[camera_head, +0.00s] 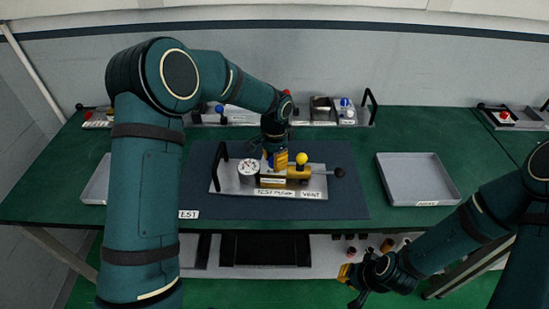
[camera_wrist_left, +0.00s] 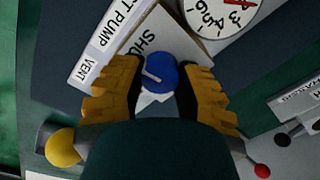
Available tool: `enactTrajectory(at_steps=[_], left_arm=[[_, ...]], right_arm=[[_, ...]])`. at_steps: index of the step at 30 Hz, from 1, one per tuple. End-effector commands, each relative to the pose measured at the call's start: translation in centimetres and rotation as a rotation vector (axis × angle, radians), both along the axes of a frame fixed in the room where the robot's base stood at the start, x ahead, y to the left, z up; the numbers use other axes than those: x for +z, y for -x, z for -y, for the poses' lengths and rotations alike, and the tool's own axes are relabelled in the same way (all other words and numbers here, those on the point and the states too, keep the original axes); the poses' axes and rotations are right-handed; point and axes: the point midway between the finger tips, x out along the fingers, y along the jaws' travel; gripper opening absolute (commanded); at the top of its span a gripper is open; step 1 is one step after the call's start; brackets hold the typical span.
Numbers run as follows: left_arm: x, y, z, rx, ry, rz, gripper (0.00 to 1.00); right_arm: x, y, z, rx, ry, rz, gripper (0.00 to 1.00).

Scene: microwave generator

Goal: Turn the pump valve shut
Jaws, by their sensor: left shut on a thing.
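The test pump (camera_head: 230,186) stands on a blue-grey mat on the green table, with a round gauge (camera_head: 249,170), a yellow ball knob (camera_head: 301,158) and a black ball-ended lever (camera_head: 340,172). In the left wrist view a round blue valve knob (camera_wrist_left: 162,73) with a pale pointer line sits by a partly covered label beginning "SHU". My left gripper (camera_head: 274,160) is at the pump, with its yellow fingers on either side of the blue knob, shut on it. My right gripper (camera_head: 352,280) is low in front of the table, away from the pump; its opening is unclear.
A grey tray (camera_head: 417,181) lies to the right on the table. Another tray (camera_head: 96,183) is at the left, partly behind my left arm. Several other devices with coloured knobs stand along the back edge. The green table between pump and right tray is clear.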

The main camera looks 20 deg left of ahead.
Motion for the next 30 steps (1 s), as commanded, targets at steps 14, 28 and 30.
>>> enactTrajectory(at_steps=[14,28,30], left_arm=[[-0.15,0.13,0.07,-0.158,0.001,-0.003,0.00],[-0.16,0.13,0.09,-0.164,0.001,-0.003,0.49],[-0.14,0.13,0.09,-0.164,0.000,-0.003,0.66]], right_arm=[[0.35,0.02,0.02,0.000,-0.001,0.000,0.00],[0.35,0.01,0.02,0.000,-0.001,0.000,0.00],[0.35,0.01,0.02,0.000,-0.001,0.000,0.00]])
